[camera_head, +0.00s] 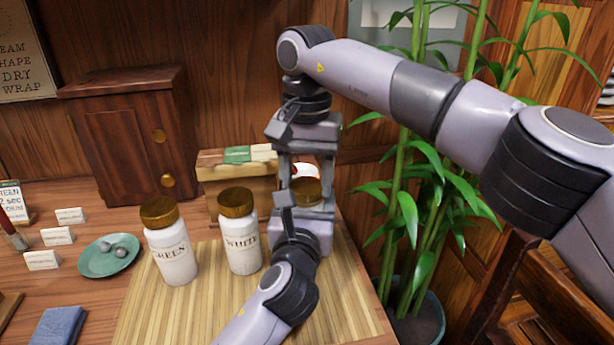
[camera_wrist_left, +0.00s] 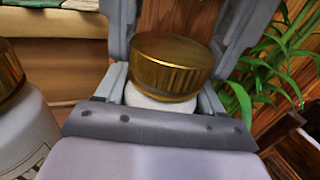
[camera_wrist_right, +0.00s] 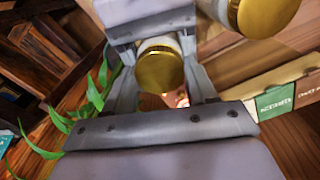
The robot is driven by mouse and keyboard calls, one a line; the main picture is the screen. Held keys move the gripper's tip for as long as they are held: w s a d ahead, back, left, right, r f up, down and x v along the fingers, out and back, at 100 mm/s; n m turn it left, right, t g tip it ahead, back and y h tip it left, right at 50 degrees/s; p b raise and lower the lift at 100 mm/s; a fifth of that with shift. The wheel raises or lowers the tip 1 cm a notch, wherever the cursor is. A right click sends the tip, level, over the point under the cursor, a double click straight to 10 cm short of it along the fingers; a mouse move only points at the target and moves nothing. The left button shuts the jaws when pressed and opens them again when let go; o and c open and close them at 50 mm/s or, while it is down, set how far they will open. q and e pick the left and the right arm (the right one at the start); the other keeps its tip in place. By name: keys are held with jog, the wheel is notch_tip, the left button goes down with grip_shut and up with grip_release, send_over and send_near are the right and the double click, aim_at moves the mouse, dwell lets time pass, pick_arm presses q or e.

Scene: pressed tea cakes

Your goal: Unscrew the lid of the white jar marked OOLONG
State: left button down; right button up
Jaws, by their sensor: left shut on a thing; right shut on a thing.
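A white jar (camera_wrist_left: 150,101) with a ribbed brass lid (camera_wrist_left: 165,62) stands between my two grippers at the right of the bamboo mat (camera_head: 190,318). Its label is hidden, so I cannot read OOLONG. My left gripper (camera_head: 303,208) reaches in low from the front and is shut on the white jar body. My right gripper (camera_head: 306,187) comes down from above and is shut on the brass lid, which also shows in the right wrist view (camera_wrist_right: 160,70). The lid sits over the jar; I cannot tell whether it is loose.
White jars marked GREEN (camera_head: 172,255) and WHITE (camera_head: 242,247), both brass-lidded, stand to the left. A wooden box (camera_head: 222,172) is behind them, a green dish (camera_head: 95,264) at far left. Bamboo plants (camera_head: 405,215) grow close on the right.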

aim_at(307, 185)
jog(key=shift+r, duration=0.15)
jog(key=shift+r, duration=0.95)
jog(key=shift+r, duration=2)
pick_arm(q)
jog(key=shift+c, duration=0.2)
grip_release()
